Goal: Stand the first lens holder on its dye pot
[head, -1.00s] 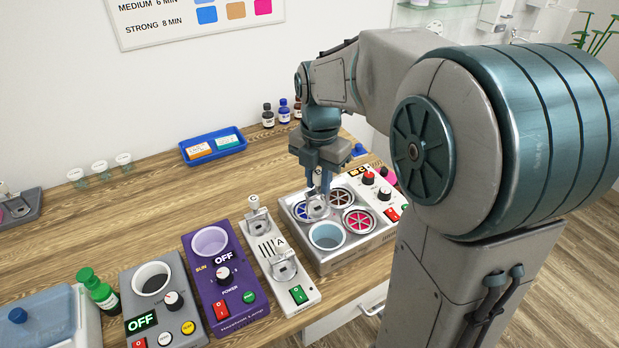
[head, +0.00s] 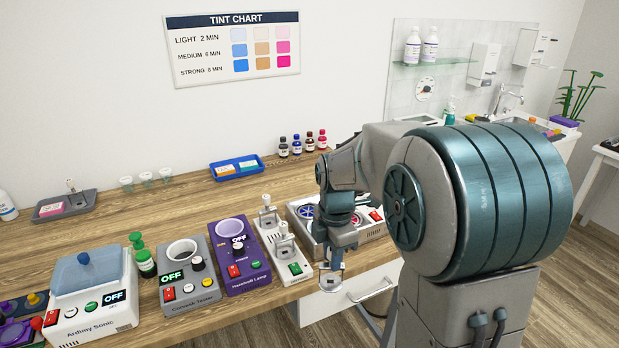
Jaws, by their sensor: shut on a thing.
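My gripper (head: 332,265) is shut on a lens holder (head: 331,284), a small grey piece hanging below the fingers. It is in front of the dye bath unit, by the table's front edge and over the drawer front in the picture. The dye bath unit (head: 294,214) is a pale box with a blue dye pot (head: 306,212) at its left. My arm hides most of its other pots. Two more metal holders stand on the pale rack left of it, one at the back (head: 268,215) and one in front (head: 284,243).
Left of the rack (head: 268,238) stand the purple lamp (head: 239,276), the grey tester (head: 195,285) and the white sonic bath (head: 112,318). A blue tray (head: 235,179) and small bottles (head: 297,148) are behind.

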